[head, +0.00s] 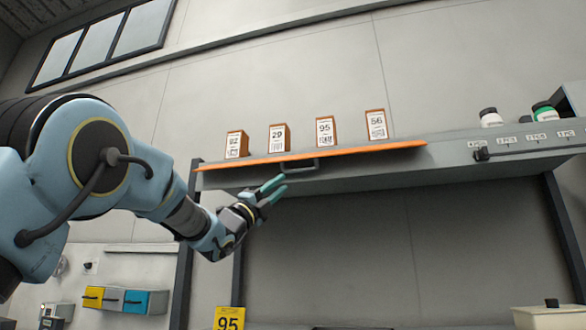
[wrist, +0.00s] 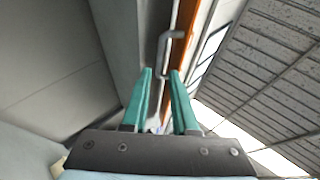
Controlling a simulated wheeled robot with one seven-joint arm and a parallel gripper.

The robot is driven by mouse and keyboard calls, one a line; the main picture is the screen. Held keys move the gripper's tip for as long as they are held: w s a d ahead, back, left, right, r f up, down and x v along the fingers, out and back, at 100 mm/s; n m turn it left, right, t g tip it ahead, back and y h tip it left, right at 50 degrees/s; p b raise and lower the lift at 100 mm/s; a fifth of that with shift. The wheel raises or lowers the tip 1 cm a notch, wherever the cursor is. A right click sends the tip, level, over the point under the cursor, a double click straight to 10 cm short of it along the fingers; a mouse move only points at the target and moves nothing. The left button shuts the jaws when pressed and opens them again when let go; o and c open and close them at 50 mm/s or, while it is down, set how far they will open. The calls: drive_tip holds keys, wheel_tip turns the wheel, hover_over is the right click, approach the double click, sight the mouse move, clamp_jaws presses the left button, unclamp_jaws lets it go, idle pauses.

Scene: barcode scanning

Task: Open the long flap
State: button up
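The long flap (head: 345,152) shows as an orange-edged strip along the left part of the grey high shelf. A dark bar handle (head: 300,166) sits just below the orange edge. In the wrist view the handle (wrist: 163,55) lies just beyond the fingertips, with the orange edge (wrist: 182,45) beside it. My gripper (head: 276,184) has teal fingers and is below and left of the handle. In the wrist view my gripper (wrist: 161,71) is open, with a gap between the fingertips and nothing held. I cannot tell whether a fingertip touches the handle.
Several numbered boxes (head: 326,131) stand in a row above the flap. A yellow card marked 95 (head: 229,318) is low down. The space under the shelf looks clear.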

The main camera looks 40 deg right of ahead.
sight(297, 171)
drive_tip(key=p+x, duration=0.3)
drive_tip(key=x, duration=0.4)
drive_tip(key=shift+d+r, duration=0.15)
drive_tip(key=shift+c, duration=0.2)
clamp_jaws()
